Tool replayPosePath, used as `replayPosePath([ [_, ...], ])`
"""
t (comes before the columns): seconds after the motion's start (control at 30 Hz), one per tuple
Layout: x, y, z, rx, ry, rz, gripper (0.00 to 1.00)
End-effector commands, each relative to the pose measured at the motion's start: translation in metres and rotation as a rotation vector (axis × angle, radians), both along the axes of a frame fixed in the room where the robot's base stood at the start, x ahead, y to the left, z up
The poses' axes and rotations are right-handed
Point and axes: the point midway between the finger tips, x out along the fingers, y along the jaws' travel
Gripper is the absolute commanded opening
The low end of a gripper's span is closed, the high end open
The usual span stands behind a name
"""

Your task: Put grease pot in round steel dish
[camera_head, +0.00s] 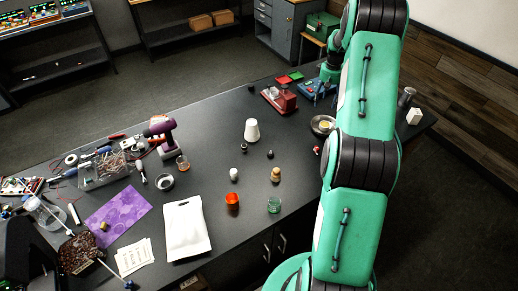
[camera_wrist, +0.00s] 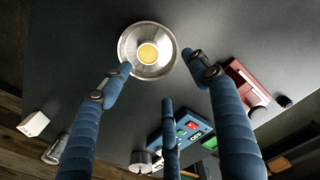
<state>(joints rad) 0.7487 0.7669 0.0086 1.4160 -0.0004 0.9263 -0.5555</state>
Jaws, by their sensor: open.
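The round steel dish (camera_wrist: 128,58) lies on the dark table near the top middle of the wrist view. A small round pot with a yellow top, which looks like the grease pot (camera_wrist: 148,53), sits inside it near the middle. The dish also shows in the head view (camera_head: 314,127), beside my arm, with yellow inside it. My gripper (camera_wrist: 158,72) is open, with its blue fingers spread near the dish's lower edge and nothing between them. The left fingertip overlaps the dish's rim in the picture; I cannot tell whether it touches.
A red machine (camera_head: 284,100) and a blue device (camera_wrist: 188,127) with coloured parts stand near the dish. A white block (camera_head: 414,116) lies at the right. Tools and a purple mat (camera_head: 117,212) crowd the left.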

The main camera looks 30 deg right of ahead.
Motion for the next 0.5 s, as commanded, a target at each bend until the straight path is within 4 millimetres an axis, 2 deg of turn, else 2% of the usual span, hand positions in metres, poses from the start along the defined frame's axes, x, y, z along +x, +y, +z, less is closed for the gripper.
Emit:
replayPosePath([
  [0.03,0.005,0.012,0.016,-0.007,-0.008,0.007,0.61],
  [0.27,0.016,0.075,0.085,-0.031,-0.041,0.024,0.61],
  [0.5,0.014,0.147,0.151,-0.053,-0.080,0.042,0.61],
])
